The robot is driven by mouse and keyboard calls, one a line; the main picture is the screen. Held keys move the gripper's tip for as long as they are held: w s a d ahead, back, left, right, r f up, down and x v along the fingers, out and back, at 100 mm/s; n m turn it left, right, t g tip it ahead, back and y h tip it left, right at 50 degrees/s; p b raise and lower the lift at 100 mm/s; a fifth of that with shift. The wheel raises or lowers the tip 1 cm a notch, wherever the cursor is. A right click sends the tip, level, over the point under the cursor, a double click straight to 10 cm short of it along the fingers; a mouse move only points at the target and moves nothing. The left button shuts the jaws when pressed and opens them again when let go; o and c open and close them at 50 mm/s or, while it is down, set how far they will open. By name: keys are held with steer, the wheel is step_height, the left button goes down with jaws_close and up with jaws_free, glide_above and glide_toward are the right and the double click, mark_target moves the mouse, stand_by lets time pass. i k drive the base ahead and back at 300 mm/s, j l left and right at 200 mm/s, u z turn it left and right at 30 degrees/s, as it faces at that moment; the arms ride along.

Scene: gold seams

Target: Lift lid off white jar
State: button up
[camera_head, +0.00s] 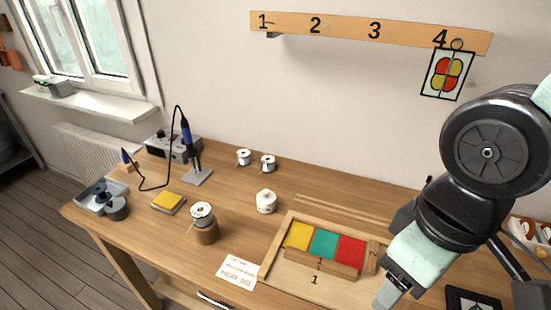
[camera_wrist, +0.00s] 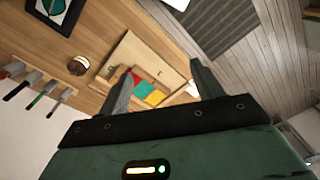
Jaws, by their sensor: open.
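The white jar (camera_head: 266,202) stands upright on the wooden workbench (camera_head: 215,172), left of the tray of coloured panes. Its small lid (camera_head: 266,193) with a knob sits on top. In the wrist view I cannot make out the jar. My gripper (camera_head: 388,295) is at the right, over the front right of the tray, well apart from the jar. Its two fingers in the wrist view (camera_wrist: 160,82) are spread with nothing between them.
A wooden tray (camera_head: 267,257) holds yellow, green and red panes. Two small spools (camera_head: 244,157) stand behind the jar. A paper card (camera_head: 237,271) lies in front.

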mark_target(266, 197)
steer(key=i+j+u, duration=0.15)
steer(key=j, duration=0.3)
steer(key=i+j+u, duration=0.15)
steer(key=j, duration=0.25)
steer(key=i+j+u, duration=0.2)
steer(key=j, duration=0.2)
steer(key=i+j+u, duration=0.15)
steer(key=j, duration=0.25)
